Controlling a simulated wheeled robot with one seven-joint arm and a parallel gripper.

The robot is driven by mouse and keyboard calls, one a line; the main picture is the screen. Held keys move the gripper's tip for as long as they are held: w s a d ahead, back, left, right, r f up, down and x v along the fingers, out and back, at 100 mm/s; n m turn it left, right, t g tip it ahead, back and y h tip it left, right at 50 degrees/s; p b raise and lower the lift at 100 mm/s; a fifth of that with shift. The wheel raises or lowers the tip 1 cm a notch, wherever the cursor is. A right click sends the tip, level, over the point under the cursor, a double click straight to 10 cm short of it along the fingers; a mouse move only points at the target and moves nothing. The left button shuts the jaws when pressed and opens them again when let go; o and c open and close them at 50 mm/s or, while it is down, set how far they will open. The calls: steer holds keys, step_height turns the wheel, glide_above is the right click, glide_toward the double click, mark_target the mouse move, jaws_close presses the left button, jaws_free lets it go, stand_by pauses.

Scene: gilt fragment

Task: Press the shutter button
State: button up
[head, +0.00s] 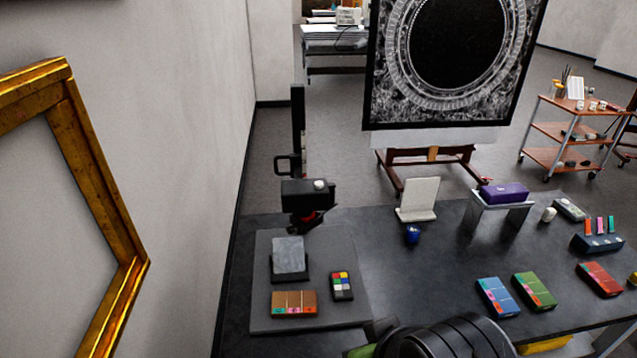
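A black box-shaped camera (300,196) is mounted on a dark upright column (298,130) above the far left part of the table. A small round pale button (319,185), which looks like the shutter button, sits on its top face, toward the right. Nothing touches the button. Under the camera is a grey board (262,318) with a grey slab (289,254), a wooden block with coloured labels (294,303) and a colour chart (342,286). A dark rounded part of my arm shows at the bottom edge, right of the board. My gripper's fingertips do not show.
The dark table (440,275) also bears a white stand (418,200), a blue jar (412,234), a purple box (503,193) on a grey riser, and several coloured boxes at right. A gilt frame (122,235) is at left. An easel with an ornate picture (395,115) stands behind.

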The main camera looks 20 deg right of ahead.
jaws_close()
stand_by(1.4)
